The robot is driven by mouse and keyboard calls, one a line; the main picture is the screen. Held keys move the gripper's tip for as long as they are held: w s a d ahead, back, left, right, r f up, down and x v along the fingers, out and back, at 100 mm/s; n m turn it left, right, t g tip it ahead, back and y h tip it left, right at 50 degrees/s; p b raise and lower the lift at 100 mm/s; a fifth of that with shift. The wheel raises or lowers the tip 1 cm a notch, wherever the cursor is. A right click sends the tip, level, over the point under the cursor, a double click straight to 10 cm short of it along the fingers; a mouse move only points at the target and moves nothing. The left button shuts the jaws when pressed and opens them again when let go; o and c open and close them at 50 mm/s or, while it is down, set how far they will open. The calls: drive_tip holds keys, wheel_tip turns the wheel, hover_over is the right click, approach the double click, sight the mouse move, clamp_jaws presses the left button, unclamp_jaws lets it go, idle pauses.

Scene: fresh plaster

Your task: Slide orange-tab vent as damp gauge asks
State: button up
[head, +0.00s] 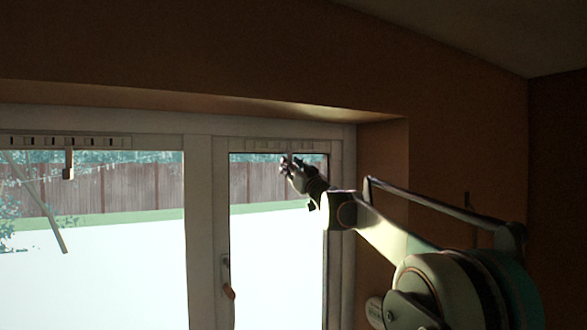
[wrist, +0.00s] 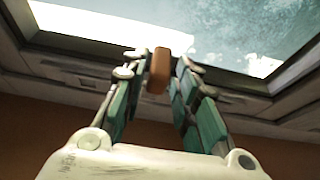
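A pale slotted vent (head: 285,145) runs along the top of the right window frame. Its slots look pale, without clear dark openings. An orange-brown tab (wrist: 159,70) shows in the wrist view between the fingertips of my gripper (wrist: 162,77). In the head view my gripper (head: 287,163) is just below this vent and hides the tab. The fingers are on both sides of the tab; whether both press on it I cannot tell.
A second vent (head: 100,142) with dark slots tops the left pane, with a dull tab (head: 68,164) hanging from it. A window handle (head: 227,279) with a reddish end is on the right sash. The window recess wall (head: 385,175) stands right of the frame.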

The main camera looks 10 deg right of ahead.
drive_tip(key=shift+a, duration=0.15)
drive_tip(key=shift+s+d, duration=0.15)
drive_tip(key=shift+d, duration=0.05)
drive_tip(key=v, duration=1.1)
drive_tip(key=shift+s+f, duration=0.2)
drive_tip(key=shift+s, duration=0.1)
